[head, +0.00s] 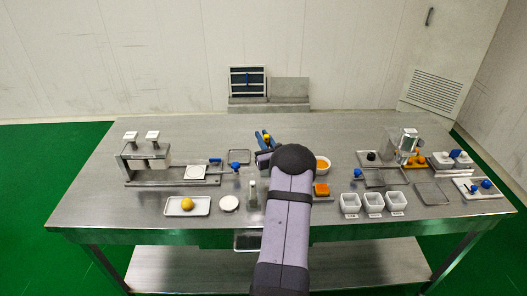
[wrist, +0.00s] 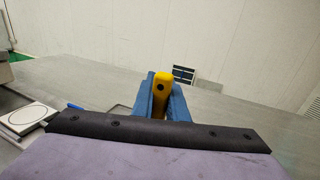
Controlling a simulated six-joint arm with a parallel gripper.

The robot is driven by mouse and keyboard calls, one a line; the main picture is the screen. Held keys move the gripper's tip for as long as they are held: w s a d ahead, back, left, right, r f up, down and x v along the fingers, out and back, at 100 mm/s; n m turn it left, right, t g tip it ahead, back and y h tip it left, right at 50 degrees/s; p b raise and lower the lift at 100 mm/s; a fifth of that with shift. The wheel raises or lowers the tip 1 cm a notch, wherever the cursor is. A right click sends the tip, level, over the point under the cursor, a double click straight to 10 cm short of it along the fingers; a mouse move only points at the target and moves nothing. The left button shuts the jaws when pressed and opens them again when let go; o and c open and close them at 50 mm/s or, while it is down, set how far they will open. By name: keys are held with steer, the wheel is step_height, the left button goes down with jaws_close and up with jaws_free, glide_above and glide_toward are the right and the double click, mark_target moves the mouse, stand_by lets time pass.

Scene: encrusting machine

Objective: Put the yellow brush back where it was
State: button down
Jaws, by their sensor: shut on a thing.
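The yellow brush (wrist: 161,90) stands between the two blue fingers of my gripper (wrist: 161,98) in the wrist view. The fingers are shut on it. Only its yellow end with a dark round hole shows; the rest is hidden by my gripper. In the head view, my gripper (head: 263,139) is beyond the middle of the steel table (head: 320,135), and a small yellow bit of the brush (head: 267,137) shows there. My arm hides part of the table below it. I cannot tell how high the brush is above the table.
Left stands a press-like device (head: 146,157) with a white round plate (head: 195,172) and an empty wire-edged tray (head: 239,156). A tray with a yellow ball (head: 187,204) lies in front. Right are an orange-filled bowl (head: 322,164), white cups (head: 373,202) and a machine (head: 406,145). The table's back is clear.

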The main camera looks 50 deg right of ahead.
steer(key=shift+f+p, duration=0.6)
steer(key=shift+f, duration=2.2)
steer(key=shift+f, duration=0.2)
steer(key=c, duration=1.7)
jaws_free()
steer(key=shift+c, duration=0.2)
steer(key=shift+r, duration=0.1)
steer(key=shift+r, duration=0.15)
steer(key=shift+s+a, duration=0.2)
steer(key=shift+s, duration=0.35)
steer(key=b+v, duration=0.2)
steer(key=v, duration=0.9)
steer(key=shift+b, duration=0.35)
